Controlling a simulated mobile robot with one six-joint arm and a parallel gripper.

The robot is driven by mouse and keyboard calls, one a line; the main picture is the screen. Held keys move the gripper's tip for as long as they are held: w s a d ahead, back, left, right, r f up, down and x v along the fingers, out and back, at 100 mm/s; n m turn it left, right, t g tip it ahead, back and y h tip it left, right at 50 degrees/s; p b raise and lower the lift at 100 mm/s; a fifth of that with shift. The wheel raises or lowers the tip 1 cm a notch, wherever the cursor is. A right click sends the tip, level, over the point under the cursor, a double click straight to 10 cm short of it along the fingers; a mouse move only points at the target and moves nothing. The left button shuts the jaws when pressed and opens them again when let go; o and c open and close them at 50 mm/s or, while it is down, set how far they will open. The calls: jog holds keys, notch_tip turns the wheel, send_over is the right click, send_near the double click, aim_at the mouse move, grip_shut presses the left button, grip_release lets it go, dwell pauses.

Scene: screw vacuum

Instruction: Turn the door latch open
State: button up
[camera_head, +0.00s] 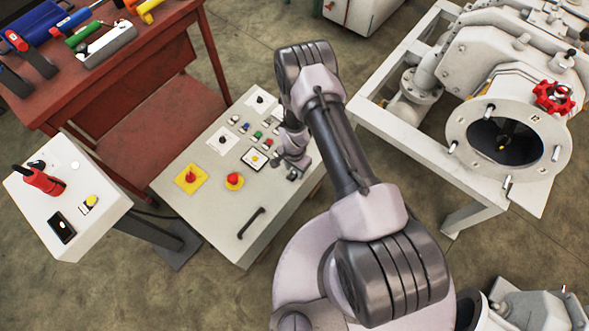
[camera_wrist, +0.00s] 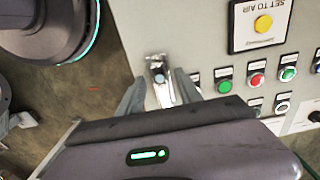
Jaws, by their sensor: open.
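The likely door latch is a small silver metal piece (camera_wrist: 158,66) on the edge of the grey control cabinet, in the middle of the wrist view. My gripper (camera_wrist: 160,84) is open, with one finger on each side of the latch. The lower part of the latch lies between the fingers; I cannot tell whether they touch it. In the head view my gripper (camera_head: 293,172) is at the right edge of the cabinet (camera_head: 215,232), and I cannot make out the latch there.
Coloured buttons (camera_wrist: 224,80) and a yellow-button plate (camera_wrist: 262,24) are close to the right of my gripper. A black handle (camera_head: 251,222) is on the cabinet's lower front. A white frame with a round flanged machine (camera_head: 462,140) stands at right, a red bench (camera_head: 150,65) at left.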

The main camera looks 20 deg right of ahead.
grip_shut()
dwell(1.3)
